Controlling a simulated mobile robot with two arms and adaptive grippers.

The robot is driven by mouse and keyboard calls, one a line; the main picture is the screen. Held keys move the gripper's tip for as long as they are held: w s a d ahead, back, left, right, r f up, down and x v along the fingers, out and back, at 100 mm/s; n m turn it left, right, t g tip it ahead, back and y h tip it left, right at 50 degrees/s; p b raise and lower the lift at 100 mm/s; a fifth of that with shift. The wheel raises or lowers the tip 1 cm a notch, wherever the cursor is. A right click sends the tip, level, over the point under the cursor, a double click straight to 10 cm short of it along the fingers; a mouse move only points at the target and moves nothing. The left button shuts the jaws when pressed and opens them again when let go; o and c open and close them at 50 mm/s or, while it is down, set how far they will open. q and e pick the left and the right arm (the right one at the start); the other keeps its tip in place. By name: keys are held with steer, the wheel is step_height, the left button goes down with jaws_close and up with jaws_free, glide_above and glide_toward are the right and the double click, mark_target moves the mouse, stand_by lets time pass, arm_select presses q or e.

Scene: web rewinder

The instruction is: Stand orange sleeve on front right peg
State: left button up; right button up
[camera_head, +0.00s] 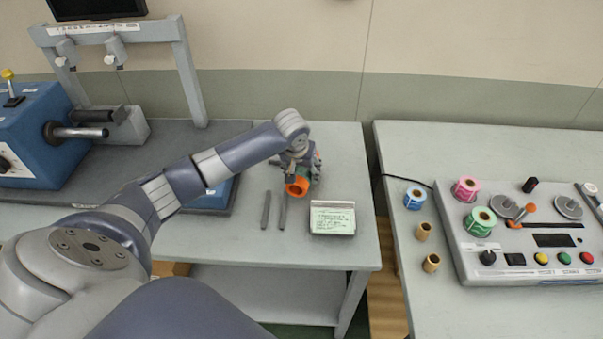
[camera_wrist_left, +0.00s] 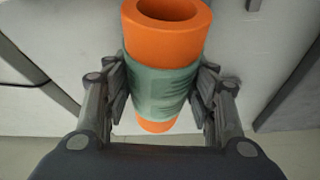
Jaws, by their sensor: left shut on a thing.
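The orange sleeve (camera_wrist_left: 165,35) is a hollow tube with a green band (camera_wrist_left: 162,95) around its middle. My left gripper (camera_wrist_left: 162,92) is shut on the sleeve at the green band, one finger on each side. In the head view the orange sleeve (camera_head: 297,187) shows below my left gripper (camera_head: 302,168), its open end facing the camera. Two thin grey pegs (camera_head: 283,210) (camera_head: 266,210) show just left of the sleeve and apart from it. Any pegs behind the gripper are hidden. I cannot tell whether the sleeve touches anything below. My right gripper is not in view.
A second table (camera_head: 400,160) holds colored label rolls (camera_head: 480,221), small tan cores (camera_head: 423,231) and a control panel (camera_head: 525,265). A blue machine (camera_head: 45,140) stands left. A gap separates the tables.

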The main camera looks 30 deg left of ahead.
arm_select(q)
steer(key=shift+f, duration=1.05)
steer(key=o, duration=1.5)
steer(key=shift+f, duration=0.2)
